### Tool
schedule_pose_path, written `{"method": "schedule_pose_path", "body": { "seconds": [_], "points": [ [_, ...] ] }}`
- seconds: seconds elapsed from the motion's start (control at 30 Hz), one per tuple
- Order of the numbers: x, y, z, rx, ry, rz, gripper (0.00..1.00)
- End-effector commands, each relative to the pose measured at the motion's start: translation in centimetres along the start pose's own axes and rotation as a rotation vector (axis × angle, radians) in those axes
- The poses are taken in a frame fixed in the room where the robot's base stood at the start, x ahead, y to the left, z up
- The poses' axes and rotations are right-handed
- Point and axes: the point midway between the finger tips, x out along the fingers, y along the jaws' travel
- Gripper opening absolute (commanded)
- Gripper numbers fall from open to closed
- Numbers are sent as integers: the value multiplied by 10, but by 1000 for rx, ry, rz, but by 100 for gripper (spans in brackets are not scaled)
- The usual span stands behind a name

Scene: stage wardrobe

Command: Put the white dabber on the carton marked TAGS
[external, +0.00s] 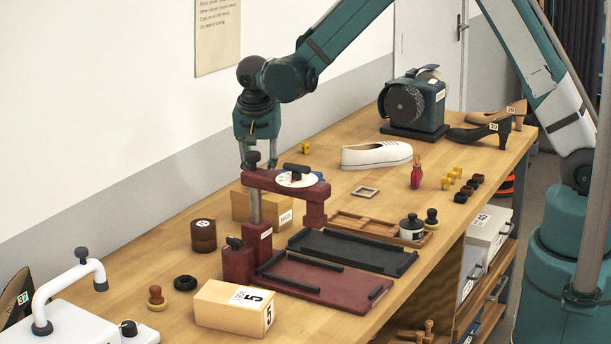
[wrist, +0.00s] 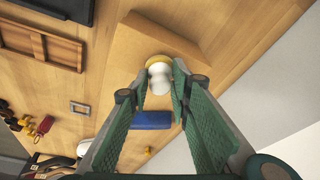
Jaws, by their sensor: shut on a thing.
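The white dabber (wrist: 160,82), white with a yellowish end, sits between the fingers of my gripper (wrist: 160,90) in the wrist view. The gripper is shut on it. The tan carton (wrist: 135,48) lies under the dabber's yellow end; whether they touch I cannot tell. In the external view my gripper (external: 245,155) points down over the carton (external: 241,208), behind the dark red press. The press hides part of the carton and the dabber there. The carton's small front label is partly covered and hard to read.
The dark red press (external: 257,215) stands close in front of the carton. A blue block (wrist: 152,120) lies beside the carton. Stacked brown discs (external: 203,236) stand at left. A white shoe (external: 376,155) and a grinder (external: 415,103) are farther right. Another carton (external: 222,305) is in front.

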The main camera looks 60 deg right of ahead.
Motion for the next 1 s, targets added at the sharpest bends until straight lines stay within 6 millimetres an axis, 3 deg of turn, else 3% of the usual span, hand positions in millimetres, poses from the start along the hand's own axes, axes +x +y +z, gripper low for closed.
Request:
{"method": "schedule_pose_path", "body": {
  "seconds": [0.27, 0.3, 0.4, 1.0],
  "points": [
    [4, 0, 1, 0, 0, 0, 13],
    [3, 0, 1, 0, 0, 0, 26],
    [3, 0, 1, 0, 0, 0, 36],
    [-7, 0, 0, 0, 0, 0, 36]
  ]
}}
